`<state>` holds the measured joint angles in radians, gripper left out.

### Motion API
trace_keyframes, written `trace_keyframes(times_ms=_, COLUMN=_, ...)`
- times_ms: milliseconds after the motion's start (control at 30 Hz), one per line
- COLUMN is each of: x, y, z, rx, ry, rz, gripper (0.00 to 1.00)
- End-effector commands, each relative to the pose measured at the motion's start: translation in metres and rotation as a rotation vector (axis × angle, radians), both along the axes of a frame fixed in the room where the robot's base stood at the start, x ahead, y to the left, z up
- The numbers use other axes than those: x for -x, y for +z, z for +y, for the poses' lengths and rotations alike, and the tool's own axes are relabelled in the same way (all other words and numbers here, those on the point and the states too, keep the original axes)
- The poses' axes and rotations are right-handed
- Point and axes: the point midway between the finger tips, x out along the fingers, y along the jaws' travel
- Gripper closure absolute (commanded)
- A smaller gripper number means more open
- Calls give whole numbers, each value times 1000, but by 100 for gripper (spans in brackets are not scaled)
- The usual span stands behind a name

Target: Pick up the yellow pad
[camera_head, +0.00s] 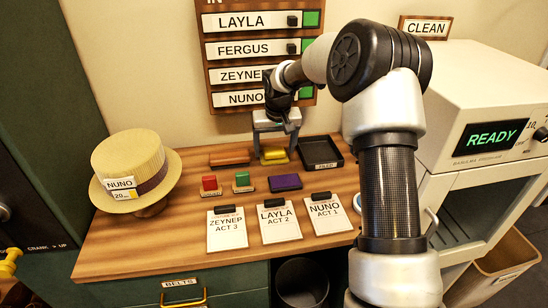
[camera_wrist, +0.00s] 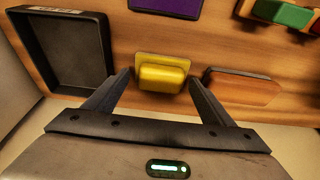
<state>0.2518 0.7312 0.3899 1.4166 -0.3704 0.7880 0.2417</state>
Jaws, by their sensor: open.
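The yellow pad (camera_head: 275,156) lies on the wooden table near the back wall, between an orange-brown block and a black tray. In the wrist view the yellow pad (camera_wrist: 162,72) sits on the wood between and just beyond my fingertips. My gripper (camera_head: 274,140) is above the pad at the back of the table, pointing down. In the wrist view my gripper (camera_wrist: 160,82) is open, with one finger on each side of the pad and nothing held. The right finger is close to the orange-brown block.
The black tray (camera_head: 320,152) and orange-brown block (camera_head: 229,157) flank the pad. A purple pad (camera_head: 285,182), red stamp (camera_head: 209,184) and green stamp (camera_head: 242,180) lie nearer. Clipboards (camera_head: 279,221) line the front. A straw hat (camera_head: 133,170) stands left, a white machine (camera_head: 478,95) right.

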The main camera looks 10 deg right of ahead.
Motion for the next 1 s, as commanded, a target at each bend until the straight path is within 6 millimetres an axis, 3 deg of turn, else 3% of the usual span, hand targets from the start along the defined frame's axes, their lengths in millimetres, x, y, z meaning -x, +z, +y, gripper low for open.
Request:
trace_keyframes(times_ms=267, x=-2, y=-5, z=1, rx=0, ry=1, rz=-2, gripper=25)
trace_keyframes(times_ms=400, x=-2, y=-5, z=1, rx=0, ry=1, rz=-2, gripper=49)
trace_keyframes(times_ms=467, x=-2, y=-5, z=1, rx=0, ry=1, rz=-2, gripper=53)
trace_keyframes(times_ms=500, x=-2, y=-5, z=1, rx=0, ry=1, rz=-2, gripper=66)
trace_keyframes(times_ms=567, x=-2, y=-5, z=1, rx=0, ry=1, rz=-1, gripper=76)
trace_keyframes(times_ms=767, x=-2, y=4, z=1, rx=0, ry=1, rz=-2, gripper=76)
trace_keyframes(times_ms=1000, x=-2, y=51, z=1, rx=0, ry=1, rz=-4, gripper=76)
